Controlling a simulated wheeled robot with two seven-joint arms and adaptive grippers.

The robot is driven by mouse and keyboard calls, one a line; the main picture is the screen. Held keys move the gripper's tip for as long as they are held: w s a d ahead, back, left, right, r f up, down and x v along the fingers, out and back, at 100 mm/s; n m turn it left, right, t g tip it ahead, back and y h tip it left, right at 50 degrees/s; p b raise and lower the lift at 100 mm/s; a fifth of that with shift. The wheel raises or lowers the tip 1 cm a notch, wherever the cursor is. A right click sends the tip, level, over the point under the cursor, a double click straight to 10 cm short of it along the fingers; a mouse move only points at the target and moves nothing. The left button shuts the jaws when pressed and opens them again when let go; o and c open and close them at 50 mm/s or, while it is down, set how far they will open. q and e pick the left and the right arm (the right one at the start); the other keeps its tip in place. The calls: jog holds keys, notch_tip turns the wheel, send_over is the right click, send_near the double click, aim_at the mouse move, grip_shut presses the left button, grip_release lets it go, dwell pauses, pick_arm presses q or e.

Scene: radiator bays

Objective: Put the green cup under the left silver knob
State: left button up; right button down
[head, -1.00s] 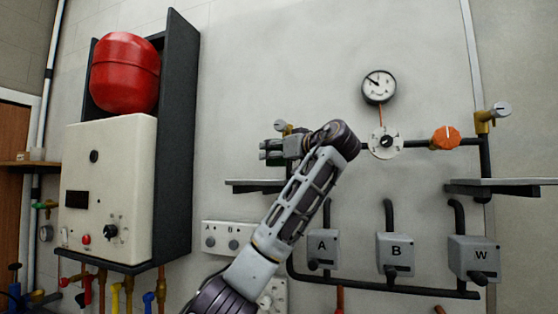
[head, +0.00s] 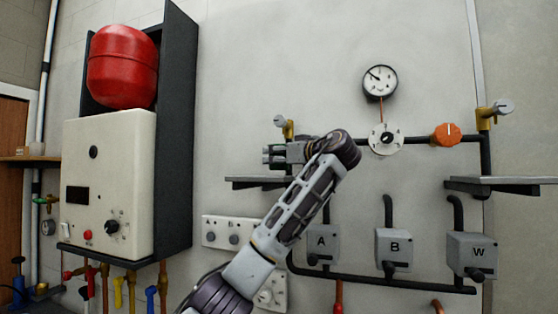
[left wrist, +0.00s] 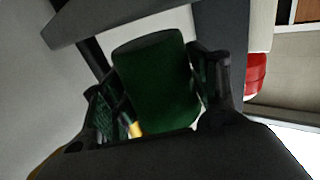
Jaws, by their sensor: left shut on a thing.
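My left gripper (head: 276,154) is shut on the green cup, with the arm reaching up from the bottom of the head view. The green cup (left wrist: 155,85) fills the middle of the left wrist view, with a dark finger on each side. In the head view only slivers of green show between the fingers. The left silver knob (head: 279,121) sits on a brass valve just above the gripper. The left grey shelf (head: 250,183) is just below. I cannot tell whether the cup touches the shelf. My right gripper is not in view.
A right silver knob (head: 503,107) stands over a right grey shelf (head: 505,185). An orange knob (head: 447,134), a white round plate (head: 384,138) and a gauge (head: 380,82) are between. Boxes marked A, B and W (head: 472,256) hang below. A boiler (head: 110,185) is at left.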

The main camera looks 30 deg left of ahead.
pick_arm(q)
jog(key=shift+a+f, duration=0.1)
jog(key=shift+f, duration=0.55)
jog(key=shift+f, duration=0.2)
jog(key=o, duration=0.9)
jog(key=shift+r, duration=0.2)
